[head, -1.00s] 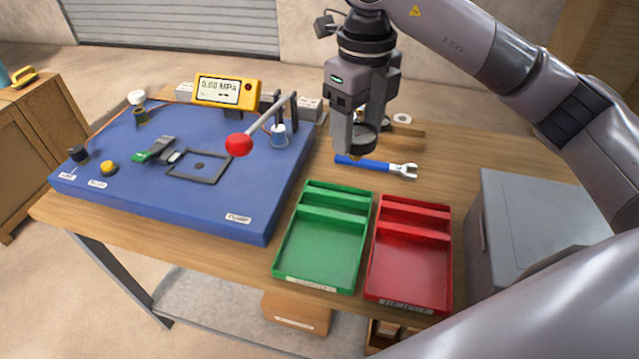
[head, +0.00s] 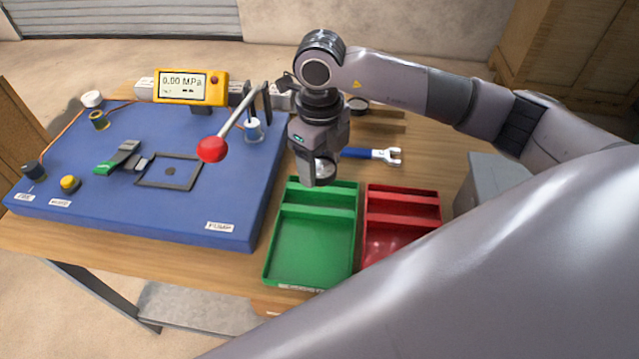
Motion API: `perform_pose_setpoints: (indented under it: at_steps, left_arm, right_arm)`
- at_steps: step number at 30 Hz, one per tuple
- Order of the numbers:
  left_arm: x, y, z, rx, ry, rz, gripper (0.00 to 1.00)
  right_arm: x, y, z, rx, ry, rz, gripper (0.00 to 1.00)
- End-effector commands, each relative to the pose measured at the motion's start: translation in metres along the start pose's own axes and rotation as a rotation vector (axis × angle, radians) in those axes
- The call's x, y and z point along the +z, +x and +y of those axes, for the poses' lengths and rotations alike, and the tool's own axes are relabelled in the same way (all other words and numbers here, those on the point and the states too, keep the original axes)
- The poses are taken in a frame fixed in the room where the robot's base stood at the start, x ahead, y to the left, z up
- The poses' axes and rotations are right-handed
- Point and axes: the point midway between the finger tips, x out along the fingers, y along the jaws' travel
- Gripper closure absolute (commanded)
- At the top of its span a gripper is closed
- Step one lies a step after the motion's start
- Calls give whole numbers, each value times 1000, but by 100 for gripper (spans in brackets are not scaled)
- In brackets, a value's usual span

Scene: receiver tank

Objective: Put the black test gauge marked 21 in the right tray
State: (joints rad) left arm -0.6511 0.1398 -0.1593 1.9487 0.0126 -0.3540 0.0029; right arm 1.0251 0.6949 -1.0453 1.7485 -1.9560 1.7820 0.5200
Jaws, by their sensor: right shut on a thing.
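My right gripper (head: 316,168) is shut on a small round dark-rimmed gauge (head: 325,170), held above the back end of the green tray (head: 315,240). The gauge's face is small and no mark 21 can be read on it. The green tray is empty where I can see it. The red tray (head: 385,245) stands to its right, its front part hidden by my arm. Another round dark gauge (head: 357,103) lies at the back of the table, behind the gripper. My left gripper is not in view.
A blue-handled wrench (head: 370,154) lies behind the trays. The blue pump board (head: 120,205) with a red-knobbed lever (head: 212,149) and yellow digital readout (head: 190,88) fills the left. A grey box (head: 490,180) stands right of the red tray.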

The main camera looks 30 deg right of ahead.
Motion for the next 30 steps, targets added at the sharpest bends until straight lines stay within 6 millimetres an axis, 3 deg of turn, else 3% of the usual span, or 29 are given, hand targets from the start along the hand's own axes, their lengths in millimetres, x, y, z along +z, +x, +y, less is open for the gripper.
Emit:
perform_pose_setpoints:
  at_steps: [3, 10, 16, 28, 29, 30]
  left_arm:
    - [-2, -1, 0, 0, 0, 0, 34]
    - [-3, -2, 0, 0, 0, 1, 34]
    - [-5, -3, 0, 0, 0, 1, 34]
    - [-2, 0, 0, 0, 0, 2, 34]
    - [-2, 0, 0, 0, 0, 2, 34]
    - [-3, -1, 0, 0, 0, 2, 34]
  right_arm:
    - [0, 18, 0, 1, 1, 2, 100]
    - [0, 35, 0, 0, 0, 1, 100]
    - [0, 64, 1, 1, 1, 2, 100]
    - [0, 73, 0, 0, 0, -2, 100]
    - [0, 73, 0, 0, 0, -1, 37]
    - [0, 72, 0, 0, 0, -1, 24]
